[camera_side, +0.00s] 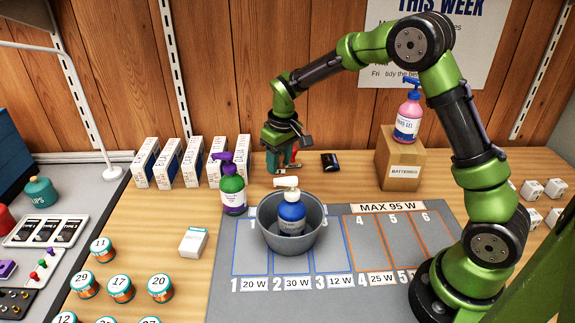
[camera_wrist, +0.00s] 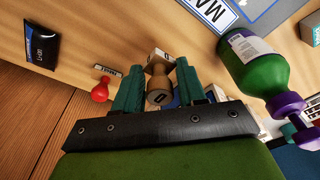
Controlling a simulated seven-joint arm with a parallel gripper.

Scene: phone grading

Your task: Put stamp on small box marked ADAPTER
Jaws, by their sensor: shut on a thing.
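My gripper (camera_side: 283,160) is low over the table behind the grey bucket. In the wrist view its teal fingers (camera_wrist: 157,70) are shut on a wooden stamp (camera_wrist: 158,88) with a round handle bearing a dark mark. The stamp is mostly hidden by the gripper in the side view. A small white box (camera_side: 193,243) lies on the table left of the grey mat; its marking is too small to read, so I cannot tell if it says ADAPTER. A red-knobbed piece (camera_wrist: 100,91) stands beside the held stamp, with a small label plate (camera_wrist: 108,71) by it.
A grey bucket (camera_side: 266,240) holding a blue pump bottle (camera_side: 291,215) stands on the mat (camera_side: 340,300). A green pump bottle (camera_side: 233,190) is beside it. Tall white boxes (camera_side: 194,163) stand behind. A black packet (camera_side: 330,162) lies right of my gripper. Numbered jars (camera_side: 121,288) stand front left.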

